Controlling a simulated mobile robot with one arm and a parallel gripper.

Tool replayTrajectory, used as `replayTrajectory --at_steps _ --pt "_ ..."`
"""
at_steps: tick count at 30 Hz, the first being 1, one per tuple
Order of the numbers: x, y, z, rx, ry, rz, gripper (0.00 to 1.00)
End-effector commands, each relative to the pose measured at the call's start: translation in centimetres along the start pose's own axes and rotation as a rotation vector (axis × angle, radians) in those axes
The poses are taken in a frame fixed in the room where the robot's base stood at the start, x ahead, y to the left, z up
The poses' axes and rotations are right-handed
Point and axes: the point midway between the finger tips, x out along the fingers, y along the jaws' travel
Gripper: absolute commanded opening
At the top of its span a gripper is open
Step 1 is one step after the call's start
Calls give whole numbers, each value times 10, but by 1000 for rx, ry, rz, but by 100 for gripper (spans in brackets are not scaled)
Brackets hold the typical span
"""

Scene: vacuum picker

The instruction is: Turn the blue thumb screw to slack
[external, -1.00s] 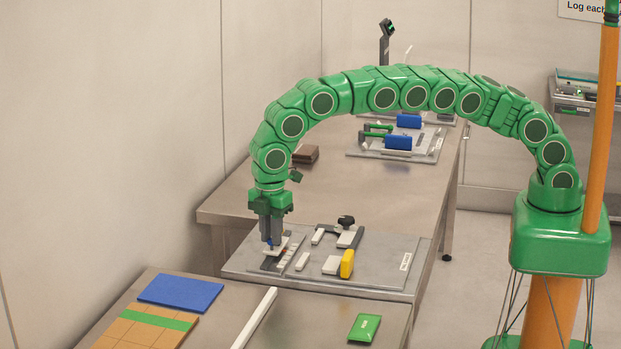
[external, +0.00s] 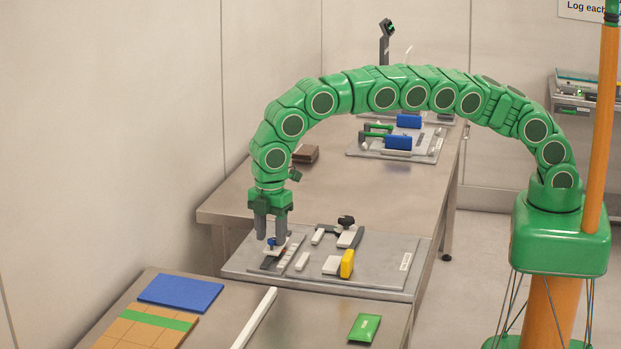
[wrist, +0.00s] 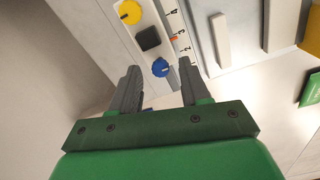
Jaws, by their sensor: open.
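The blue thumb screw (external: 271,241) stands on a small white block on the grey fixture plate (external: 335,276). In the wrist view the blue thumb screw (wrist: 161,68) is a round knob with a pale pointer mark, beside a numbered scale (wrist: 178,38) with a red mark near 3. My gripper (external: 270,236) points down just above the screw. Its fingers are open and empty, and in the wrist view my gripper (wrist: 160,71) has one finger on each side of the knob, apart from it.
The wrist view shows a black square (wrist: 148,38) and a yellow knob (wrist: 130,12) in line with the screw. A yellow block (external: 347,263) and a black-knobbed clamp (external: 346,222) stand on the plate to the right. The front table holds a blue mat (external: 180,292).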

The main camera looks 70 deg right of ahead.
Motion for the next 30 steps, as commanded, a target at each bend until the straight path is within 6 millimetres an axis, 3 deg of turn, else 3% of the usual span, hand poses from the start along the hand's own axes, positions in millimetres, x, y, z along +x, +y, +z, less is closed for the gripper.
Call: replayTrajectory --at_steps 8,21,30 --pt "-14 0 0 0 0 0 46" --pt "-73 1 -1 0 3 2 46" --pt "-78 0 0 0 -1 0 46"
